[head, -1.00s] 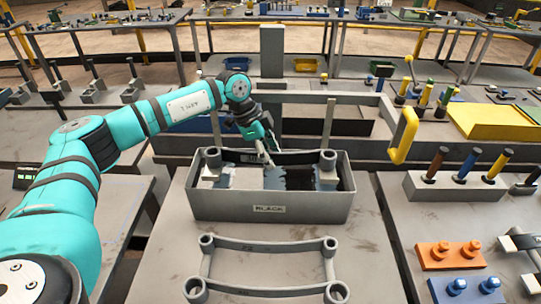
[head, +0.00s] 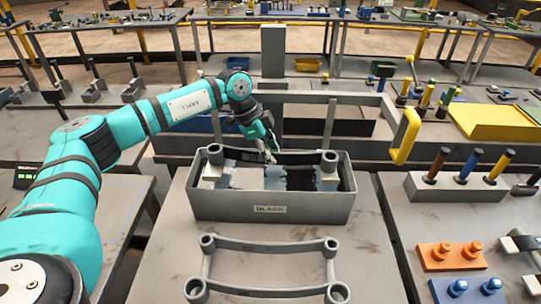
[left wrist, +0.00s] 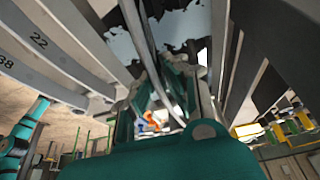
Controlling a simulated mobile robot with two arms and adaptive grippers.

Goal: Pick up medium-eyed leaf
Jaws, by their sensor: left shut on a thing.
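A dark, slightly curved leaf (head: 293,157) with a round eye at each end spans the grey bin labelled BLACK (head: 230,208) near its back wall. My left gripper (head: 269,152) reaches down over the bin's back edge and is shut on this leaf near its middle. In the left wrist view a grey curved strip (left wrist: 139,33) runs down between the teal fingers (left wrist: 165,105). The fingers hide part of the leaf. I cannot tell whether the leaf is clear of the bin. My right gripper is not in view.
At the right stand a rack of coloured-handled pins (head: 462,188), orange (head: 450,257) and blue blocks, and a yellow handle (head: 404,137). A rail runs behind the bin.

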